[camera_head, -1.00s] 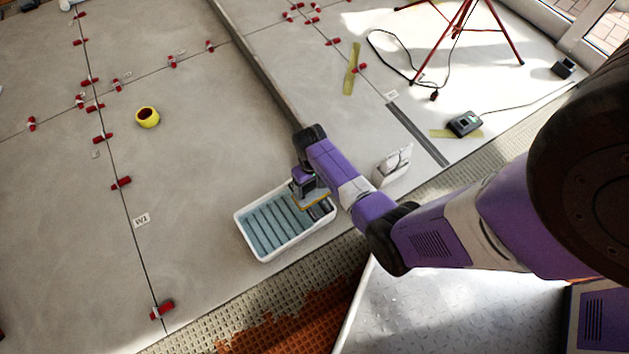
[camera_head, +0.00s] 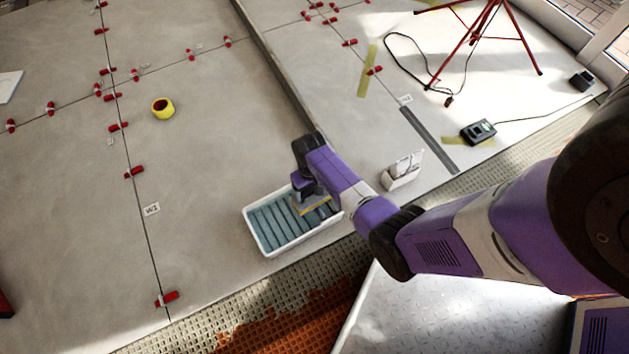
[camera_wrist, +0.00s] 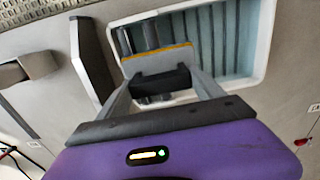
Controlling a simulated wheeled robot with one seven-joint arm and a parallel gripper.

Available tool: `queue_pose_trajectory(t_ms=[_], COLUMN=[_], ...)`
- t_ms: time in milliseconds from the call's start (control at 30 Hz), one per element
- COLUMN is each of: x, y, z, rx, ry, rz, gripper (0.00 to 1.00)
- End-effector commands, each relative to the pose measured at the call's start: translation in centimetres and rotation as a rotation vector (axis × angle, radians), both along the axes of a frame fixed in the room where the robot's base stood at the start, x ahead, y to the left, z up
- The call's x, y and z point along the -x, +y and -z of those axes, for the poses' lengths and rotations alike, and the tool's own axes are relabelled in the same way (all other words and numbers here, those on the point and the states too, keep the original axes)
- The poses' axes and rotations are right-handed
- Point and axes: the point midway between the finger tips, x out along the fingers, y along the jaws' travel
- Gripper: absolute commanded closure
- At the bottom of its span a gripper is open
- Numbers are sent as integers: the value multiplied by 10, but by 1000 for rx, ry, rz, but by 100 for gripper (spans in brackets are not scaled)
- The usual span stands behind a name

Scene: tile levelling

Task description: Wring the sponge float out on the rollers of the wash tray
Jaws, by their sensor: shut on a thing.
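The white wash tray (camera_head: 262,246) stands on the grey tiles near their front edge, with blue-grey ribs and water inside. Its dark rollers (camera_wrist: 150,36) lie at one end and show in the wrist view. My gripper (camera_wrist: 160,82) is shut on the sponge float (camera_wrist: 157,62), a grey plate with an orange-yellow sponge edge and a dark handle. In the head view the float (camera_head: 313,208) is over the roller end of the tray. The float partly hides the rollers, and I cannot tell whether it touches them.
A white and grey packet (camera_head: 402,170) stands right of the tray. A black device (camera_head: 478,131) with a cable and a red tripod (camera_head: 470,45) are farther right. Bare tile lies left of the tray.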

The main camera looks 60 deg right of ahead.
Motion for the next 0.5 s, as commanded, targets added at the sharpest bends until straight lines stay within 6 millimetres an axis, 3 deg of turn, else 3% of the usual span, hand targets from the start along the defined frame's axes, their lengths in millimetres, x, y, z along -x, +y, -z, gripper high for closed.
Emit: queue_pose_trajectory(t_ms=[500], x=[-2], y=[3], z=[-9], rx=[-1], ry=[1], rz=[1], gripper=[75])
